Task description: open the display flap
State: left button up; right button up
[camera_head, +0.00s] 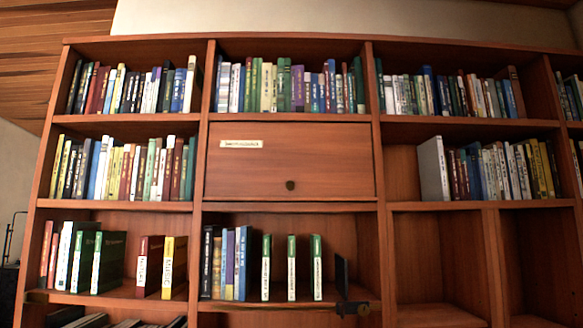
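The display flap (290,174) is a plain reddish-brown wooden panel in the middle column of the bookcase, in the second row from the top. It looks shut, standing upright across its compartment and hiding what is behind it. A small pale label (241,144) is at its upper left. Neither of my grippers can be made out in the head view.
Rows of books (290,86) fill the shelf above the flap. Below it stand several books (230,262) and a dark upright plate (341,275). A small dark object (352,307) sits at that shelf's front edge. Compartments at the lower right (428,255) are empty.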

aim_at(266, 162)
jog(key=z, duration=0.2)
jog(key=k, duration=0.45)
jog(key=z, duration=1.6)
jog(key=i, duration=0.8)
jog(key=u, duration=0.6)
jog(key=i, duration=0.55)
jog(key=u, duration=0.55)
